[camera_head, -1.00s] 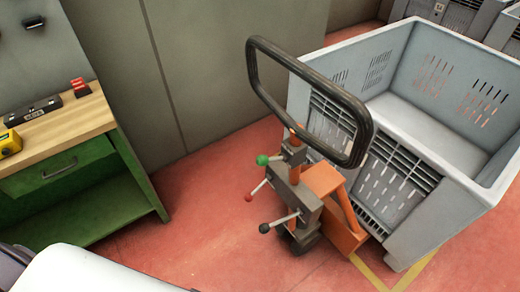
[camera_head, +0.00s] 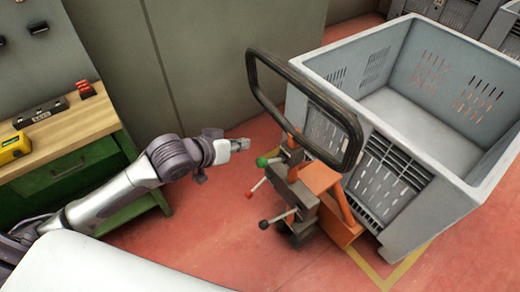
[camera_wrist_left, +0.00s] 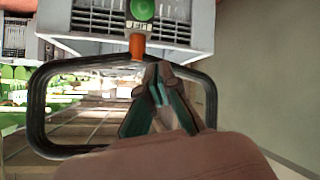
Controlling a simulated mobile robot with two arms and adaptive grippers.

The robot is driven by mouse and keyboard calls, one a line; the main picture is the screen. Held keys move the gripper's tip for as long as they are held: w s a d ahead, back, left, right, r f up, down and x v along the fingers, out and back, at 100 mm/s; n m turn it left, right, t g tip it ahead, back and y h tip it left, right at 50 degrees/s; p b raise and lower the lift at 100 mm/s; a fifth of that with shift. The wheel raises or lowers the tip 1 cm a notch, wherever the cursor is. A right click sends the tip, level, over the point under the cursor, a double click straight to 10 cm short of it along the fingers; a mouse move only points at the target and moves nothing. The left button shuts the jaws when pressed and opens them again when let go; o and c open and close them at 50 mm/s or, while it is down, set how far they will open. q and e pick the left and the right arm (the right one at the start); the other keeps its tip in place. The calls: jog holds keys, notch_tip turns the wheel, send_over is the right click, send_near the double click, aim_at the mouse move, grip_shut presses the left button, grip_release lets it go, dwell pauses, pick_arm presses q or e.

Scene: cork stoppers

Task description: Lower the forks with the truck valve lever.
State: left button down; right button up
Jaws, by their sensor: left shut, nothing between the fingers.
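The orange hand truck (camera_head: 320,178) stands in front of a big grey crate, with a black loop handle (camera_head: 262,92) rising above it. Its grey valve block (camera_head: 303,200) carries levers with a green knob (camera_head: 262,162), a red knob (camera_head: 249,194) and a black knob (camera_head: 264,225). In the left wrist view the shut fingers (camera_wrist_left: 160,72) show against the handle loop, below the green knob (camera_wrist_left: 142,9). The forks are hidden.
The grey crate (camera_head: 470,190) stands behind the truck. A green workbench (camera_head: 100,120) with a yellow tool (camera_head: 14,148) is at left, behind my left arm. Red floor is clear between bench and truck. A grey wall panel (camera_head: 230,60) stands behind.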

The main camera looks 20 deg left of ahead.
pick_arm(q)
jog(key=shift+s+d+r, duration=0.1)
jog(key=shift+r, duration=0.15)
jog(key=p, duration=0.2)
send_over(270, 162)
jog(key=w+a, duration=0.2)
jog(key=w, duration=0.1)
notch_tip(270, 162, down, 5)
jog(key=s, duration=0.1)
jog(key=s+f+p, duration=0.1)
jog(key=s+f, duration=0.1)
jog(key=s, duration=0.1)
jog(key=shift+a+f, duration=0.25)
jog(key=shift+a, duration=0.15)
jog(key=shift+w+f, duration=0.1)
jog(key=shift+f, duration=0.1)
